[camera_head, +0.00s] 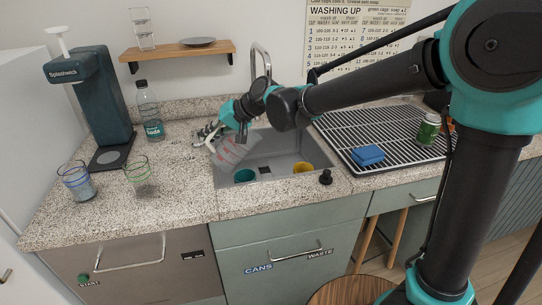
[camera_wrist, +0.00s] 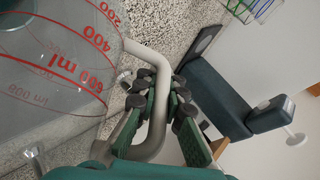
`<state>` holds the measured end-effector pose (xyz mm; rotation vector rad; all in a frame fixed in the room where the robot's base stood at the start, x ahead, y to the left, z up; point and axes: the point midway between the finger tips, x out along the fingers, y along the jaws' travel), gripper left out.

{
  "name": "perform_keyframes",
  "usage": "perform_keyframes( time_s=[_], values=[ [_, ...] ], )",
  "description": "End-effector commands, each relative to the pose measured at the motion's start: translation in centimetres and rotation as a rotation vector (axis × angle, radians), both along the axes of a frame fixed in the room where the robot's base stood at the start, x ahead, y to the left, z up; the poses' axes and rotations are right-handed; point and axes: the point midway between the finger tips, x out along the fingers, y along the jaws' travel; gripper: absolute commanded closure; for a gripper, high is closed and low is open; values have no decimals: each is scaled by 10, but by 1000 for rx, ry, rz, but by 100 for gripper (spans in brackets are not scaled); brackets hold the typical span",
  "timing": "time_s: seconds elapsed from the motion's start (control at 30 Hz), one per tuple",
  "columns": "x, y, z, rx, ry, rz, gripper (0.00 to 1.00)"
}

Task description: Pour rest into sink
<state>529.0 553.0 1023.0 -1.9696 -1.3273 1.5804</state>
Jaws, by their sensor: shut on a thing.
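A clear jug (camera_head: 232,152) with red markings is tilted over the left edge of the grey sink (camera_head: 285,143). In the wrist view the jug (camera_wrist: 60,60) fills the left side, with its red scale up to 600 ml readable. My gripper (camera_head: 213,130) is shut on the jug's pale handle (camera_wrist: 152,125), with its green-padded fingers (camera_wrist: 168,105) on both sides of it. I cannot tell how much liquid is in the jug. A teal cup (camera_head: 244,176) and a yellow cup (camera_head: 303,168) are in the sink. The tap (camera_head: 260,60) stands behind it.
Left on the counter are two glasses (camera_head: 77,182) (camera_head: 139,177), a soda bottle (camera_head: 150,112) and a dark drink machine (camera_head: 85,95). Right is a drying rack (camera_head: 385,130) with a blue sponge (camera_head: 367,155) and green can (camera_head: 428,130). A black knob (camera_head: 325,177) stands at the sink's front-right corner.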

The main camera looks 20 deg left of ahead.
Motion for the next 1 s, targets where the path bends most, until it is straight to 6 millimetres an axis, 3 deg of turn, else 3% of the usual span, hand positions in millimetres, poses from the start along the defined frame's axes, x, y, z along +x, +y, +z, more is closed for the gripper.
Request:
perform_keyframes(
  time_s=[0.2, 0.47, 1.0],
  values=[
    [-7, 8, -10, -102, -89, 4, 100],
    [-18, 20, -7, -215, -191, 5, 100],
    [-32, 36, -34, -475, -421, 6, 100]
  ],
)
